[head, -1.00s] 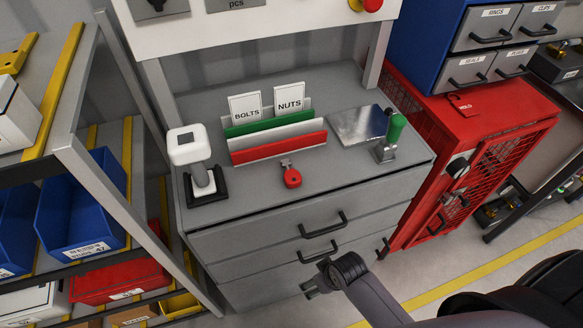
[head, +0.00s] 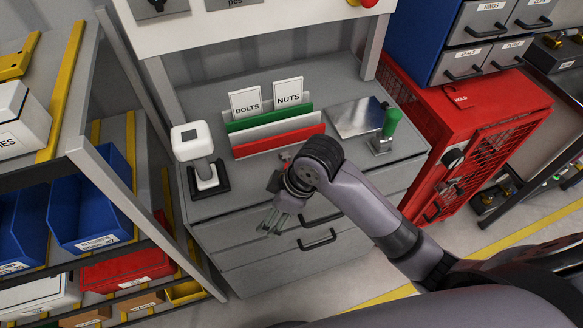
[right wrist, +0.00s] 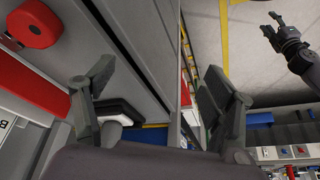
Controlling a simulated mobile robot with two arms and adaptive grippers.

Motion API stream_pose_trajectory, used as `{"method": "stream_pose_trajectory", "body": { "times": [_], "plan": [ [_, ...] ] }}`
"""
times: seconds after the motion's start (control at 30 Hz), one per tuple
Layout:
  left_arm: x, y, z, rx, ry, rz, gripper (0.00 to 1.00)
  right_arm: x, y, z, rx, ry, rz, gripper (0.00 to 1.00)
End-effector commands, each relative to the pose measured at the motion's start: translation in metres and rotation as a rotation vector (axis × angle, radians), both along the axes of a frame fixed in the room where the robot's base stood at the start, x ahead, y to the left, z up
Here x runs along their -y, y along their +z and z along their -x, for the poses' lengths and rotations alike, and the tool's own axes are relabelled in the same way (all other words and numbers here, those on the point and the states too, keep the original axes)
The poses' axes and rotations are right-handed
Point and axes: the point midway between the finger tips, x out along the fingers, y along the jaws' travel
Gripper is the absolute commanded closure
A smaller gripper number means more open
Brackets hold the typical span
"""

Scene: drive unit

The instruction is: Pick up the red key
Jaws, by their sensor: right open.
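The red key (right wrist: 35,22) shows at the top left of the right wrist view, on the grey workbench top. In the head view my right arm hides its red head; only a small metal bit (head: 286,156) shows beside the wrist. My right gripper (head: 268,207) is open and empty, in front of the bench's front edge over the drawers. In the right wrist view its spread fingers (right wrist: 155,90) point past the key, which lies outside them to the left. My left gripper (right wrist: 270,27) shows at the top right of the right wrist view, fingers apart.
The bench (head: 225,205) carries a sorter with a red front panel (head: 280,141), a white-headed device (head: 194,150) at left, a metal plate (head: 355,118) and a green-handled tool (head: 389,125) at right. Drawer handles (head: 318,240) jut out below. A shelf rack (head: 70,150) stands left.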

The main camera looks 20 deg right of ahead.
Motion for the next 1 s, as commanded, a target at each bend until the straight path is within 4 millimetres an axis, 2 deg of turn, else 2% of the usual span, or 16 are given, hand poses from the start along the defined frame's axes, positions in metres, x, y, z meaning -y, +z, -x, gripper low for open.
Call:
{"method": "stream_pose_trajectory", "body": {
  "times": [0.03,0.17,0.4,0.5,0.67,0.77,0.83,1.0],
  "plan": [
    [0.0,0.0,0.0,0.001,0.0,0.0,0.6,-0.001,0.01,-0.015,0.012,0.068,0.028,0.23],
    [0.0,0.0,0.0,0.0,0.0,0.0,0.6,0.002,0.034,-0.044,0.01,0.252,0.111,0.23],
    [0.0,0.0,0.0,0.0,0.0,0.0,0.6,0.038,0.097,-0.093,-0.034,0.483,0.281,0.23],
    [0.0,0.0,0.001,-0.001,0.0,0.0,0.6,0.055,0.124,-0.107,-0.057,0.53,0.327,0.23],
    [0.0,0.0,0.002,-0.003,-0.001,0.0,0.6,0.074,0.154,-0.118,-0.083,0.569,0.366,0.23],
    [0.0,0.0,0.002,-0.003,-0.002,0.0,0.6,0.079,0.16,-0.12,-0.092,0.577,0.373,0.23],
    [0.0,0.002,0.002,-0.004,-0.002,0.0,0.6,0.08,0.156,-0.12,-0.098,0.58,0.375,0.23],
    [0.001,0.01,0.003,-0.004,-0.002,0.001,0.6,0.08,0.124,-0.12,-0.1,0.58,0.375,0.23]
  ]
}}
